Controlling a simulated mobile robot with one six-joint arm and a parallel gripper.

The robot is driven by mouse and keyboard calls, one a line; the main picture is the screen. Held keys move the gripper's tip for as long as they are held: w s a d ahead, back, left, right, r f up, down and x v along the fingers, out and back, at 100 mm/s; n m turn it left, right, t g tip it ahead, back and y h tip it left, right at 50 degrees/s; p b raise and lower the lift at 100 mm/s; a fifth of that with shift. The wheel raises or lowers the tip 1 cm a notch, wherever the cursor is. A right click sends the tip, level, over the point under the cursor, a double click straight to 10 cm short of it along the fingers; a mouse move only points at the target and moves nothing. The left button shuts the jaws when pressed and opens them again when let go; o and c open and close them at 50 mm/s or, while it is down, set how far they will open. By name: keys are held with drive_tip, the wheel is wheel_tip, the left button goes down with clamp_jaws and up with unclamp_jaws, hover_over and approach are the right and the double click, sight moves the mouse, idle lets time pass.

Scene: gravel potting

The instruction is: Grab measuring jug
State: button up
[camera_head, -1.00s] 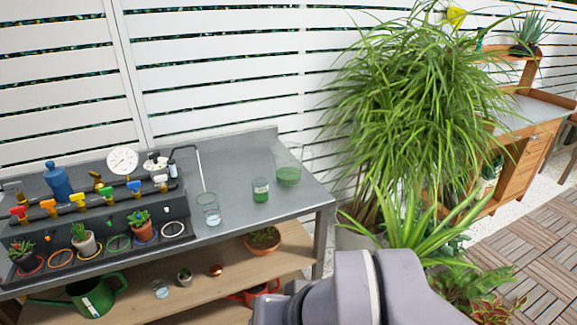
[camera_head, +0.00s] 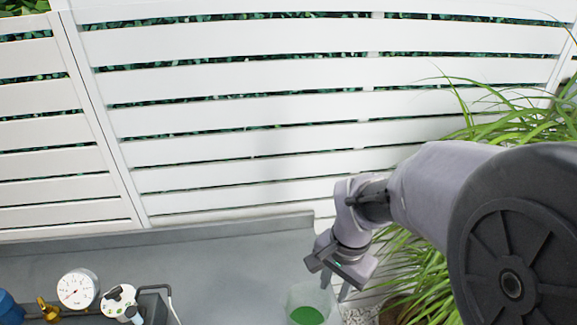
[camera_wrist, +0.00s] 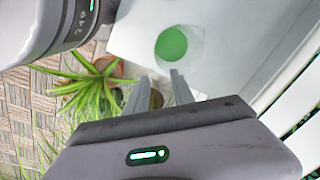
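A clear, wide vessel with green liquid, which looks like the measuring jug (camera_head: 298,296), stands on the grey bench at the bottom of the head view, partly cut off. The wrist view shows it from above as a green disc inside a clear rim (camera_wrist: 171,45). My gripper (camera_wrist: 157,82) is open and empty, its two fingers apart. In the head view my gripper (camera_head: 344,288) points down just right of the jug. In the wrist view the jug lies beyond the fingertips, not between them. Its handle cannot be made out.
The bench top (camera_head: 220,272) is clear left of the jug. A pressure gauge (camera_head: 77,289) stands at lower left. A white slatted fence (camera_head: 250,130) rises behind. A leafy plant (camera_head: 420,280) is beside the bench at right. Potted plants (camera_wrist: 92,88) show below the bench edge.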

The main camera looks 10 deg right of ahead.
drive_tip(key=b, duration=0.5)
approach(326, 324)
drive_tip(key=f, duration=0.3)
drive_tip(key=w+f, duration=0.1)
drive_tip(key=f, duration=0.1)
drive_tip(key=shift+a+f, duration=0.1)
drive_tip(key=shift+a, duration=0.2)
wheel_tip(326, 324, down, 6)
drive_tip(key=b, duration=0.3)
drive_tip(key=shift+s, duration=0.1)
clamp_jaws()
drive_tip(key=shift+d, duration=0.1)
